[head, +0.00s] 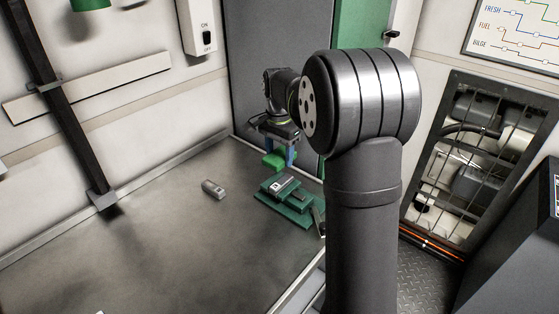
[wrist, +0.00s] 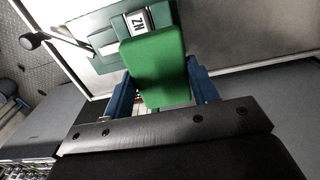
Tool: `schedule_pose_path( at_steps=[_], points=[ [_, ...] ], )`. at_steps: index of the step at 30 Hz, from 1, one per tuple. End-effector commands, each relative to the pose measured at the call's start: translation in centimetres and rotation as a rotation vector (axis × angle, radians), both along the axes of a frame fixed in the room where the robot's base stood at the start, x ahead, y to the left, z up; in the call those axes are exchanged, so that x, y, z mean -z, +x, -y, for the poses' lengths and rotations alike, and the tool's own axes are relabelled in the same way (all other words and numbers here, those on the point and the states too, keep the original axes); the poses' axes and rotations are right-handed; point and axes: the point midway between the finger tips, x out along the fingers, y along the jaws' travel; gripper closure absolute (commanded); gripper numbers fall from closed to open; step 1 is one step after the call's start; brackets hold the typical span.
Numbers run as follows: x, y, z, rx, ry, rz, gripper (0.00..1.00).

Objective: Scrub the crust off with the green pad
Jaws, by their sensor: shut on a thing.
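My gripper (head: 279,153) has blue fingers and is shut on the green pad (head: 272,160). The pad is a bright green block, held above the bench near its back right. In the wrist view the pad (wrist: 158,62) sits between the two fingers and covers part of what lies beyond. A dark green stepped frame (head: 284,203) stands on the bench just below and in front of the gripper. A pale block marked ZN (wrist: 137,21) sits on it. I cannot make out the crust; the pad hides part of the frame in the wrist view.
A loose grey block (head: 213,188) lies on the bench left of the frame. A dark round-ended lever (wrist: 32,41) sticks out beside the frame. The grey bench top (head: 120,240) is mostly clear. A barred opening (head: 470,160) is in the right wall.

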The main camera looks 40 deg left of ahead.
Motion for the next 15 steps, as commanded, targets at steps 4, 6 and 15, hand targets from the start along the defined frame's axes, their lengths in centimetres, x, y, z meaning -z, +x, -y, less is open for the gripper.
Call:
schedule_pose_path(
  at_steps=[4,6,15],
  points=[
    [-1.5,0.0,0.0,0.000,0.003,0.002,0.75],
    [-2.0,0.0,0.0,0.000,0.003,0.002,0.75],
    [-2.8,0.0,0.0,0.000,0.001,0.001,0.75]
  ],
)
